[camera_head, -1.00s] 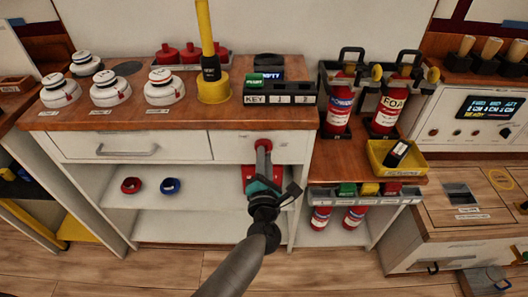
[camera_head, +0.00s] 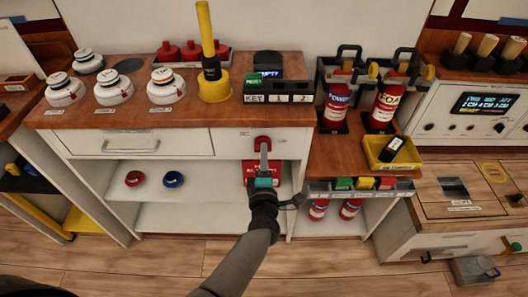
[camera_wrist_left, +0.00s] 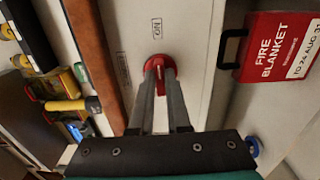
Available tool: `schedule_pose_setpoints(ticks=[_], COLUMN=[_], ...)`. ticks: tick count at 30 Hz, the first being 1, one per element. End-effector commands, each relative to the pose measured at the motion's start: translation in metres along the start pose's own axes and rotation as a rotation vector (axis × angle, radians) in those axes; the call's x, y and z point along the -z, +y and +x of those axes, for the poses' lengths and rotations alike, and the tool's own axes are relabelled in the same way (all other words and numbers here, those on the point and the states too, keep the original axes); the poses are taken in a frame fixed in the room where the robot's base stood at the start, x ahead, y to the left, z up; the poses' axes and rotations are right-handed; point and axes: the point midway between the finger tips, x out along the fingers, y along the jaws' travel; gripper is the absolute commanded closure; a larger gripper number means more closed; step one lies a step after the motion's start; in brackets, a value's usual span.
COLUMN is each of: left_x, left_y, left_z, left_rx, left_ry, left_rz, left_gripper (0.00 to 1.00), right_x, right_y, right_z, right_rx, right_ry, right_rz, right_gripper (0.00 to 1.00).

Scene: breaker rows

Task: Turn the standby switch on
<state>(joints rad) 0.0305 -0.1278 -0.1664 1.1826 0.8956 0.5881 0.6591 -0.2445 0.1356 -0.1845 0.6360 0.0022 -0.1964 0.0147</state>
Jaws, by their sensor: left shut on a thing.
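The standby switch (camera_head: 262,141) is a red round knob on the white cabinet front, at the right end below the wooden top. In the left wrist view the red knob (camera_wrist_left: 168,64) is at the centre, with its grip between the fingertips. My left gripper (camera_head: 263,151) is shut on the knob; its fingers also show in the wrist view (camera_wrist_left: 159,76). A small "ON" label (camera_wrist_left: 157,28) is on the panel beside the knob. A longer label (camera_wrist_left: 123,70) is too blurred to read surely. My right gripper is not in view.
A red fire blanket case (camera_wrist_left: 275,47) sits close below the knob, partly behind my gripper in the head view. A key rack (camera_head: 281,92) and yellow-based post (camera_head: 214,88) stand on the top above. Fire extinguishers (camera_head: 383,104) stand to the right.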

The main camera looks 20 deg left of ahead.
Motion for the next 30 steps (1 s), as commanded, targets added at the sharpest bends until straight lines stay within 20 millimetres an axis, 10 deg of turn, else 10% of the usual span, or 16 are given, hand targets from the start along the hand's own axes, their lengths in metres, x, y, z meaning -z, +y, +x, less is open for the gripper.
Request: schedule_pose_setpoints(ticks=[18,19,24,30], left_x=[0.0,0.0,0.0,0.0001], left_y=[-0.0014,-0.0014,-0.001,-0.0005], left_z=[-0.0005,-0.0005,-0.0004,-0.0001], left_rx=[0.003,0.003,0.002,0.001], left_ry=[-0.001,-0.001,0.0,0.0], left_rz=[0.046,0.046,0.044,0.043], left_gripper=[1.0,0.83,0.64,0.55], right_x=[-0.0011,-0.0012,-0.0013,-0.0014], right_y=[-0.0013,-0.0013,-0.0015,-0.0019], right_z=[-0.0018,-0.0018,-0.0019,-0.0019], right_rx=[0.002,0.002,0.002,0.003], right_ry=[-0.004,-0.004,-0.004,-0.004], right_rz=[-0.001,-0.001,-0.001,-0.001], right_gripper=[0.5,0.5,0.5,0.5])
